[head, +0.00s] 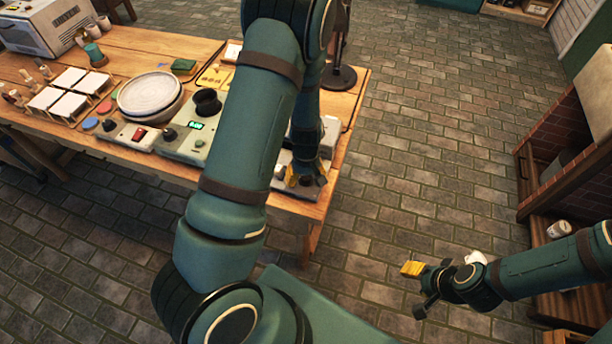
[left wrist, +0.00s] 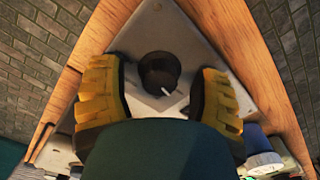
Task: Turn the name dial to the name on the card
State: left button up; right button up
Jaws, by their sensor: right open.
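In the left wrist view a round black dial knob (left wrist: 160,72) with a short white pointer sits on a pale grey box (left wrist: 158,28). The pointer is toward the lower right of the picture. My left gripper (left wrist: 160,85) is open, its yellow-padded fingers on either side of the knob with gaps visible. In the head view my left gripper (head: 305,178) is over the grey box (head: 310,194) at the table's right end; my arm hides most of it. I cannot make out a name card or any names. My right gripper (head: 417,288) is open and empty over the floor.
The wooden table (head: 330,150) carries a white plate (head: 150,92), a green-display device (head: 190,140), a small box with a red switch (head: 143,134) and white tiles (head: 68,78). A wooden shelf unit (head: 535,190) stands at right. Floor between is clear.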

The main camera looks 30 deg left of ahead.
aim_at(306, 177)
pick_arm(q)
notch_tip(306, 177, up, 12)
dwell(0.6)
dwell(0.5)
